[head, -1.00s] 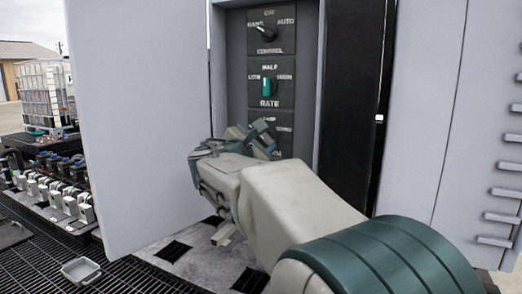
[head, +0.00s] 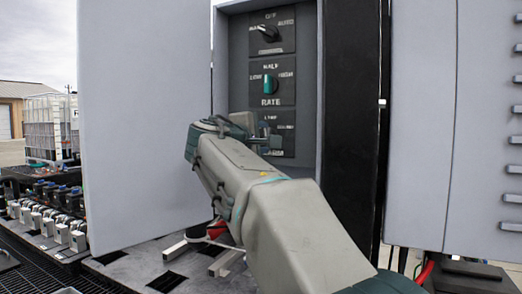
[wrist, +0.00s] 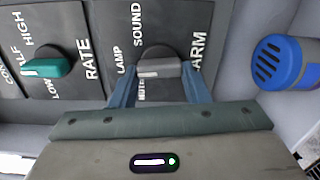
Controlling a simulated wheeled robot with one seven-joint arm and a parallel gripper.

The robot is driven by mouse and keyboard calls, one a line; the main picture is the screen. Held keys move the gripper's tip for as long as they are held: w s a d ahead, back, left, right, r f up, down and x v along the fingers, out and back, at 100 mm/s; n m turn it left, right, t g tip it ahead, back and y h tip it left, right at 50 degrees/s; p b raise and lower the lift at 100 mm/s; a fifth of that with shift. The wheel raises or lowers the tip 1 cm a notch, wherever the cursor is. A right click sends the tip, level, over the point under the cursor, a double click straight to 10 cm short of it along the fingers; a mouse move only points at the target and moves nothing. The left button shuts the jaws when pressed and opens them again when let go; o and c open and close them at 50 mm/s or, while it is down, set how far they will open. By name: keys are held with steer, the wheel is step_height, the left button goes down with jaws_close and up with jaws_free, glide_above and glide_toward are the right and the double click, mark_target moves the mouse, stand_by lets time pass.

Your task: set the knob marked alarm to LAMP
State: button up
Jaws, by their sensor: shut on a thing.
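The alarm knob (wrist: 160,68) is a grey bar on a dark plate, seen sideways in the wrist view. Its bar lies along the line toward the LAMP label, with SOUND and MUTE to either side. My gripper (wrist: 160,74) is shut on the alarm knob, one finger at each end of the bar. In the head view my gripper (head: 264,141) is at the alarm plate (head: 284,131), below the rate plate, and hides most of the knob there.
The teal rate knob (head: 268,84) points to HALF, and the control knob (head: 267,33) sits above it. An open white door (head: 145,120) stands left of the recess. A blue slotted cap (wrist: 278,62) is close to my gripper's right in the wrist view.

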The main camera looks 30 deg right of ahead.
steer(key=shift+m+b, duration=0.4)
steer(key=shift+m, duration=0.2)
steer(key=o, duration=1)
steer(key=b+v, duration=0.1)
steer(key=v, duration=1.2)
steer(key=shift+s+a+b, duration=0.25)
steer(key=shift+a+b, duration=0.05)
steer(key=shift+b, duration=0.1)
